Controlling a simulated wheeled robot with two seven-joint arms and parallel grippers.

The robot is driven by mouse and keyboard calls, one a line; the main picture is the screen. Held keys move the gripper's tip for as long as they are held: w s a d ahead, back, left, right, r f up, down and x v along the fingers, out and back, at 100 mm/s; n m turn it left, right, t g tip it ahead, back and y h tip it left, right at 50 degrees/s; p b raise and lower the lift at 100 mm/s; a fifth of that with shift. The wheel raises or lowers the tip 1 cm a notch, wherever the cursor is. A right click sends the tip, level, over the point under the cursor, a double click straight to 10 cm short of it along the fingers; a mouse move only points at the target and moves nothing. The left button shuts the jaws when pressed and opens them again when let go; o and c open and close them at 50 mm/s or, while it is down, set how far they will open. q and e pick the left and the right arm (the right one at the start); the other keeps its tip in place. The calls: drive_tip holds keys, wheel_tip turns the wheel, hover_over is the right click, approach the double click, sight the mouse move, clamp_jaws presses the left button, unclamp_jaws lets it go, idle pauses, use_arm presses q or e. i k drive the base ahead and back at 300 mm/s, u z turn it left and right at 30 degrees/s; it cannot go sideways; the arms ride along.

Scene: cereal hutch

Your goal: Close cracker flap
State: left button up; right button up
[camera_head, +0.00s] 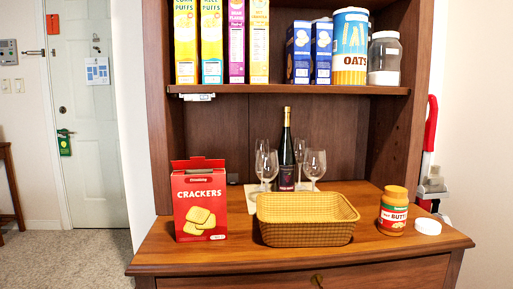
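A red cracker box (200,206) stands upright at the left of the hutch counter. It has the word CRACKERS and a picture of crackers on its front. Its top flap (198,164) is open and stands up at the back of the box's top edge. The inside of the box is hidden from this angle. Neither of my grippers is in view.
A woven basket (305,234) stands right of the box. Behind it are a dark bottle (286,152) and several wine glasses (315,166). A peanut butter jar (392,211) and a white lid (427,226) are at right. Cereal boxes (211,42) line the shelf above.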

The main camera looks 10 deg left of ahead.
sight(200, 162)
drive_tip(key=z, duration=0.45)
drive_tip(key=i, duration=0.8)
drive_tip(key=u, duration=1.6)
